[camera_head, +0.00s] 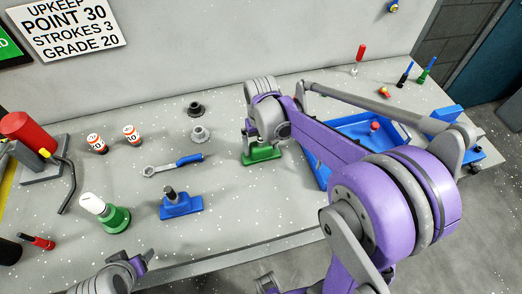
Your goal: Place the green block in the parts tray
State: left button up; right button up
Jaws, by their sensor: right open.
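The green block (264,153) sits on the grey bench top near the middle. My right gripper (252,139) is right over it, open, with its fingers at the block's top; I cannot tell whether they touch it. The blue parts tray (326,171) lies to the right of the block, partly hidden behind my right arm. A small red-topped item (375,126) shows in the tray. Part of my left gripper (122,274) shows at the bottom left, away from the block; its fingers are not clear.
A blue block with a dark post (180,205) and a blue-handled wrench (175,164) lie left of the green block. Two grey flanged parts (200,134) sit behind. Screwdrivers (405,74) stand at the back right.

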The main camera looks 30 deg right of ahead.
jog(key=c, duration=1.5)
grip_shut()
jog(key=shift+r, duration=0.15)
